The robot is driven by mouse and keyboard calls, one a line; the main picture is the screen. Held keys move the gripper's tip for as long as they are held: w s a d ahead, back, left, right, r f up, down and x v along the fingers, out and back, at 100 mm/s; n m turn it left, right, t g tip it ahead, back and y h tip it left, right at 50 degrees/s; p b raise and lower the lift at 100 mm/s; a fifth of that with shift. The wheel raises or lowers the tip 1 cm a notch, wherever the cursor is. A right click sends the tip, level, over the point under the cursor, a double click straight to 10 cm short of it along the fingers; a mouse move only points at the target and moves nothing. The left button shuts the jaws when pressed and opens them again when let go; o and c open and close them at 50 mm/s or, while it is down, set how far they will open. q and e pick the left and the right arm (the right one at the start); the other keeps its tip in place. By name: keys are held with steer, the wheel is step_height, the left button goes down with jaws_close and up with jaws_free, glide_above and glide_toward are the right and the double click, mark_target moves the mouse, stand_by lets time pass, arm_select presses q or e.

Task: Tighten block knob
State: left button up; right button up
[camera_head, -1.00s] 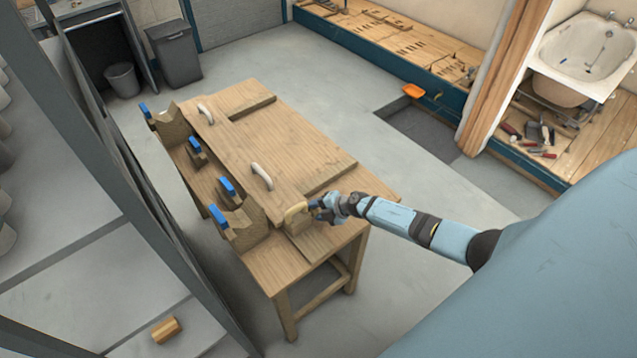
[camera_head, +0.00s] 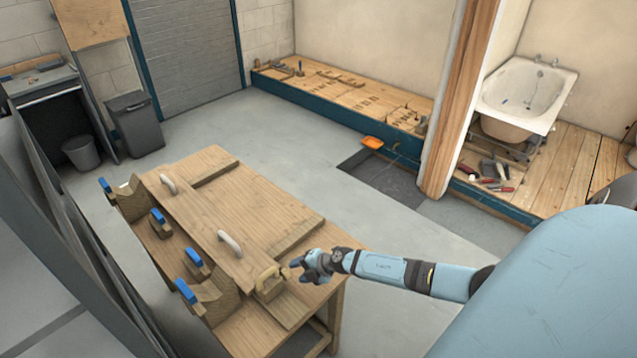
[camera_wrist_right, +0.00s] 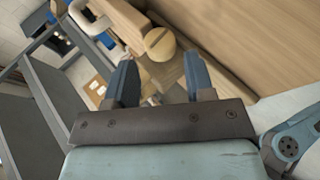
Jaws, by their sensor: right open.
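A wooden workbench (camera_head: 283,217) carries wooden blocks with blue parts along its left side, such as the front block (camera_head: 211,299) with a blue piece (camera_head: 186,291). A wooden block with a tan handle or knob (camera_head: 267,283) sits at the bench's right front part. My right gripper (camera_head: 299,271) is just right of this tan piece and apart from it. In the right wrist view my right gripper (camera_wrist_right: 163,82) is open and empty, its two fingers spread, with a round tan knob (camera_wrist_right: 160,44) beyond them. Which part is the block knob, I cannot tell for sure. My left gripper is not in view.
White handles (camera_head: 230,243) stand up from the board on the bench. A dark metal frame (camera_head: 75,240) runs along the left. The floor right of the bench is clear.

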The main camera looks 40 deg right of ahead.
steer(key=v, duration=0.9)
steer(key=shift+s, duration=0.2)
steer(key=shift+r, duration=0.1)
steer(key=s+a+r+m+t, duration=0.1)
steer(key=s+a+m+t, duration=0.35)
steer(key=a, duration=0.85)
steer(key=s+a+r+m+g+h, duration=0.2)
steer(key=s+a+r+m, duration=0.1)
steer(key=s+a+m, duration=0.6)
steer(key=s+m, duration=0.4)
steer(key=m, duration=0.1)
steer(key=shift+r+g+h, duration=0.2)
steer(key=shift+g+h, duration=0.15)
steer(key=shift+h, duration=0.05)
steer(key=shift+a+m, duration=0.1)
steer(key=shift+m, duration=0.15)
steer(key=shift+c, duration=0.2)
